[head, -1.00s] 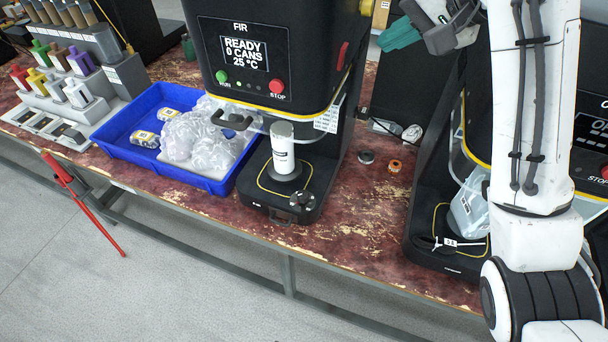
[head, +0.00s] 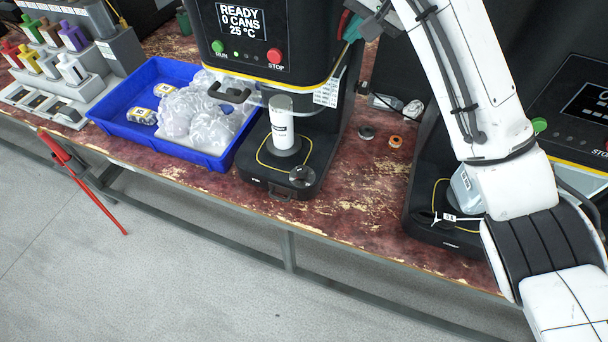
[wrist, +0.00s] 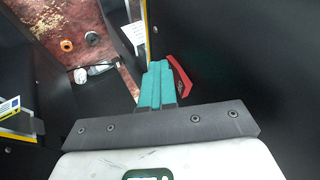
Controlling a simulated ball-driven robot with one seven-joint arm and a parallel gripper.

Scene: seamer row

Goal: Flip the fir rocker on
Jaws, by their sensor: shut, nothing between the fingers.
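The fir machine (head: 320,75) is the black one at top centre, its screen (head: 241,21) reading READY, 0 CANS, 25 °C. Its red rocker (head: 343,21) is on its right side, partly hidden by my gripper. In the wrist view the rocker (wrist: 180,77) is a tilted red bar on a black face, just right of my fingertips. I cannot tell whether they touch it. My gripper (head: 353,30) has teal fingers, which are shut and empty in the wrist view (wrist: 160,72). A white can (head: 282,122) stands upright on the machine's base.
A blue tray (head: 103,113) with clear bags stands left of the machine. A second black machine (head: 575,110) stands at right, partly behind my arm. Small dark and orange rings (head: 395,141) lie on the worn red bench (head: 345,190) between them.

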